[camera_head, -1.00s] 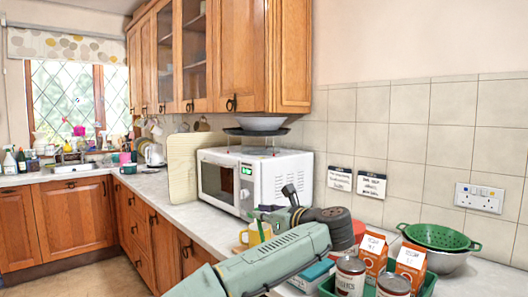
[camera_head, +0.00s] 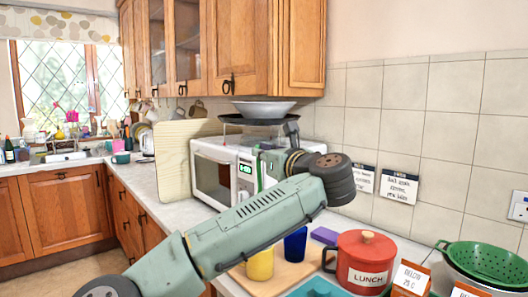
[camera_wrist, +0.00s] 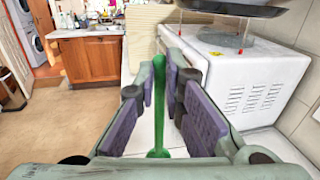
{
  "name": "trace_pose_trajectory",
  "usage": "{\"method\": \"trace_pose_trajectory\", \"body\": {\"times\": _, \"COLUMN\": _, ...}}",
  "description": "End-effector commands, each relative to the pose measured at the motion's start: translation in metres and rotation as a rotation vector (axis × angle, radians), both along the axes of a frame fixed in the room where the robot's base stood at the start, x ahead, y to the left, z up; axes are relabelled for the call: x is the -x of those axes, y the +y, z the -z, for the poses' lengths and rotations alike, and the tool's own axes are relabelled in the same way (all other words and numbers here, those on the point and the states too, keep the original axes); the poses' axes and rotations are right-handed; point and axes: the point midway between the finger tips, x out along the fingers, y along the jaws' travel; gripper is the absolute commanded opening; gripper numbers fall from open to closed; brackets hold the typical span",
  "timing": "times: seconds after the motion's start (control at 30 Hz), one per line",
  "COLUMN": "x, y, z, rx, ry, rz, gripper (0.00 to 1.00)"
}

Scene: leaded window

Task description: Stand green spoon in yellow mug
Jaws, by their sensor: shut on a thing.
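The green spoon (camera_wrist: 158,105) is pinched between the two purple-padded fingers of my gripper (camera_wrist: 163,80). In the wrist view it runs lengthwise between the pads, with a wider green end near the bottom. The yellow mug (camera_head: 260,264) stands on a wooden board on the counter, partly hidden behind my arm in the head view. My gripper is up in front of the microwave, away from the mug, and its fingers are mostly hidden by my arm in the head view. The mug does not show in the wrist view.
A blue cup (camera_head: 295,244) stands right of the mug on the wooden board (camera_head: 282,276). A red lunch pot (camera_head: 366,262) is further right. The microwave (camera_head: 218,170) stands behind, with a bowl (camera_head: 264,108) above it. Cartons and a green colander (camera_head: 484,262) are at the right.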

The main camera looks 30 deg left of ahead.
Motion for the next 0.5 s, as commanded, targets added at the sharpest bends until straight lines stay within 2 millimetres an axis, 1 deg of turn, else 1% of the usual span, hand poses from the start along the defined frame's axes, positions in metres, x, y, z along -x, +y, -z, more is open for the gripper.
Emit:
{"method": "trace_pose_trajectory", "body": {"times": 0.27, "x": 0.000, "y": 0.000, "z": 0.013, "rx": -0.001, "ry": 0.001, "rz": 0.000, "gripper": 0.00}}
{"method": "trace_pose_trajectory", "body": {"times": 0.5, "x": 0.000, "y": 0.000, "z": 0.032, "rx": -0.001, "ry": 0.001, "rz": 0.000, "gripper": 0.00}}
